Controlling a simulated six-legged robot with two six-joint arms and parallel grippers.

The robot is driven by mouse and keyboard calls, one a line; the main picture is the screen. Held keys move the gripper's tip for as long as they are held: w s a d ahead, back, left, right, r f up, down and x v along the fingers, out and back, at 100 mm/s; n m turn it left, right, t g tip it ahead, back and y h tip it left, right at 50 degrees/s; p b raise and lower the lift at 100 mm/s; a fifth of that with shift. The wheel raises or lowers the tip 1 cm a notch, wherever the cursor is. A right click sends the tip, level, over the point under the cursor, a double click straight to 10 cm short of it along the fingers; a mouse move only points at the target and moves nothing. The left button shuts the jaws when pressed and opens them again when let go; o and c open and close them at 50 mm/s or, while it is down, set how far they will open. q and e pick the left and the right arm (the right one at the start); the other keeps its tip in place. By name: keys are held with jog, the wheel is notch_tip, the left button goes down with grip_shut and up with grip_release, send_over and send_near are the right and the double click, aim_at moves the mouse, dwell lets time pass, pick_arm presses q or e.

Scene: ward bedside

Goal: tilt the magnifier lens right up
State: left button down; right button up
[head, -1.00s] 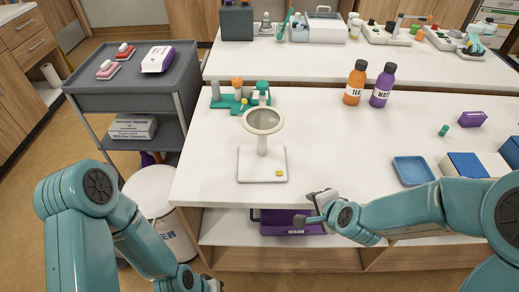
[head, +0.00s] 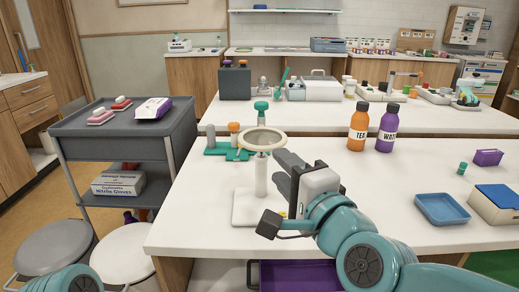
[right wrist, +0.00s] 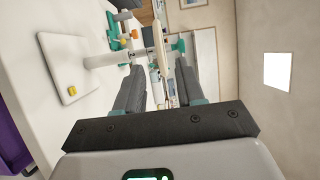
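The magnifier stands on the white table, with a square white base (head: 245,210), an upright white stem (head: 261,178) and a round pale-rimmed lens (head: 263,138) on top. In the head view the lens looks tipped back to a shallow angle. My right gripper (head: 281,167) is just right of the stem and a little below the lens rim, fingers pointing at it. In the right wrist view the gripper (right wrist: 160,68) is open, with a gap between its fingers; the lens (right wrist: 159,38) shows nearly edge-on beyond that gap. Contact is not visible. My left gripper is out of view.
A teal stand (head: 228,151) with coloured knobs is close behind the magnifier. An orange bottle (head: 357,130) and a purple bottle (head: 387,132) stand back right. A blue tray (head: 442,208) lies at the right. A grey cart (head: 125,135) stands left.

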aim_at(265, 150)
jog(key=x, duration=1)
jog(key=shift+w+a+f+p, duration=0.1)
jog(key=shift+w+p, duration=0.15)
jog(key=shift+p, duration=0.1)
grip_shut()
